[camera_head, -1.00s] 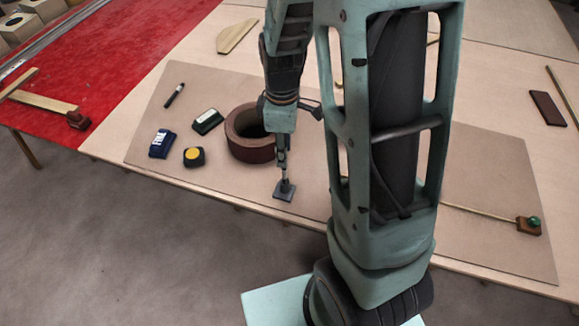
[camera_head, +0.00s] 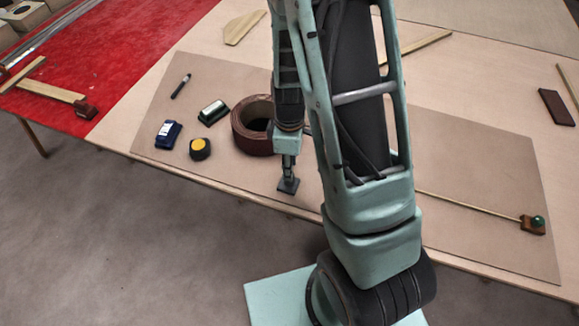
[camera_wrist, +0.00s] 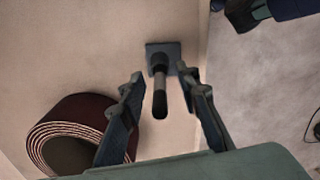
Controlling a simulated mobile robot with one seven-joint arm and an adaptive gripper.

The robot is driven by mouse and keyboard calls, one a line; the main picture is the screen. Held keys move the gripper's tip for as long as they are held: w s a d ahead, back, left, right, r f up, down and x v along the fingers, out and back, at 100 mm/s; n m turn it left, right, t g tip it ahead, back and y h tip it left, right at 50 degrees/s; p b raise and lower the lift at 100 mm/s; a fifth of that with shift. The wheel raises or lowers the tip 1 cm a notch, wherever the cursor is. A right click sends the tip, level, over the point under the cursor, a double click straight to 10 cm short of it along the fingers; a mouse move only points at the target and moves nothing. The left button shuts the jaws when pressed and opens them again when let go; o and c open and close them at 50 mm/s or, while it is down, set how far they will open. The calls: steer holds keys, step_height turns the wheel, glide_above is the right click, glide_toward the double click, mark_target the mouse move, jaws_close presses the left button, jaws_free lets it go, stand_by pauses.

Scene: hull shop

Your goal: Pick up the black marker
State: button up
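The black marker (camera_head: 181,86) lies on the brown board at the left in the head view, with a pale band on it. It is not in the wrist view. My gripper (camera_head: 288,162) is far from it, to the right and nearer the front edge. In the wrist view my gripper (camera_wrist: 160,76) is open, its fingers on either side of the upright dark handle of a small tool with a square base (camera_wrist: 160,47). The fingers look apart from the handle. This tool also shows below my gripper in the head view (camera_head: 288,186).
A brown abrasive roll (camera_head: 249,139) stands just left of my gripper. A blue item (camera_head: 167,134), a black and yellow round item (camera_head: 200,149) and a dark green block (camera_head: 213,112) lie between it and the marker. The board's right half is mostly clear.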

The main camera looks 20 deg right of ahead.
steer(key=shift+c, duration=0.5)
jaws_close()
step_height(320, 180, up, 10)
steer(key=shift+r, duration=0.1)
